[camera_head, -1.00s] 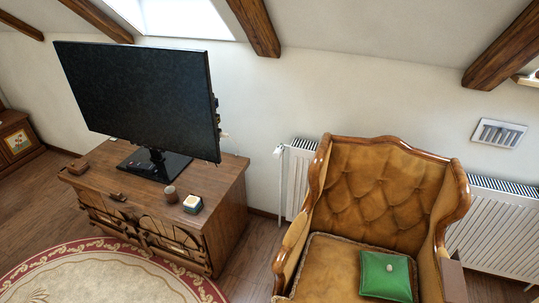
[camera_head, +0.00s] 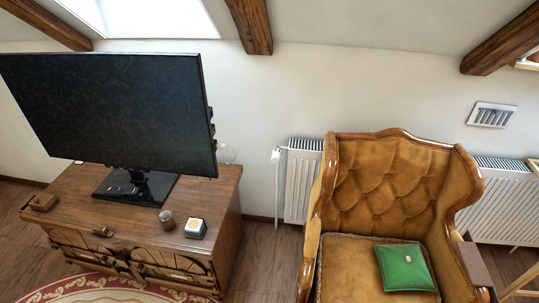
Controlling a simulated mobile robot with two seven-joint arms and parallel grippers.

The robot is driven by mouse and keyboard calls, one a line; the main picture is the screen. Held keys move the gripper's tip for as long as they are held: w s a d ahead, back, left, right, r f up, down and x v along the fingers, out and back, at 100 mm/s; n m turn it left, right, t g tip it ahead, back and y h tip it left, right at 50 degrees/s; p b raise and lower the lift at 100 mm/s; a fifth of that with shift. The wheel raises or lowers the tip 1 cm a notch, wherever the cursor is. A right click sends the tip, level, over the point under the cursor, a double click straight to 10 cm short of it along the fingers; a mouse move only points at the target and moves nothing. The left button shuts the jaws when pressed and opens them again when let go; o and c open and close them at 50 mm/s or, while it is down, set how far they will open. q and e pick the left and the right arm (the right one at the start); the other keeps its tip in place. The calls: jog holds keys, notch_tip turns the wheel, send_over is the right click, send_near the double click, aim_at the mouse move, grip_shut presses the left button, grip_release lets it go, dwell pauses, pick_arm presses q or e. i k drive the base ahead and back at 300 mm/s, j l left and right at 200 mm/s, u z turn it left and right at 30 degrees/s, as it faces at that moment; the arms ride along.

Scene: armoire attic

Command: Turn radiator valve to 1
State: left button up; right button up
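The white radiator valve (camera_head: 276,155) sits at the top of a thin white pipe, at the left end of the white radiator (camera_head: 299,182). It lies in the gap between the wooden chest and the armchair. The valve is small in the view and its number marks cannot be read. The armchair hides the middle of the radiator; its right part shows again beyond the chair. Neither of my grippers is in view.
A brown tufted armchair (camera_head: 385,185) with a green cushion (camera_head: 404,267) stands before the radiator. A strip of bare floor (camera_head: 262,255) lies between chest and chair.

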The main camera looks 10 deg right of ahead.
aim_at(277, 153)
jog(key=i+j, duration=0.35)
jog(key=i+j+z, duration=0.15)
jog(key=i+j, duration=0.15)
jog(key=j, duration=0.2)
jog(key=i+j, duration=0.3)
jog(key=j, duration=0.2)
jog(key=i+j+z, duration=0.1)
jog(key=i+j, duration=0.25)
jog(key=j, duration=0.1)
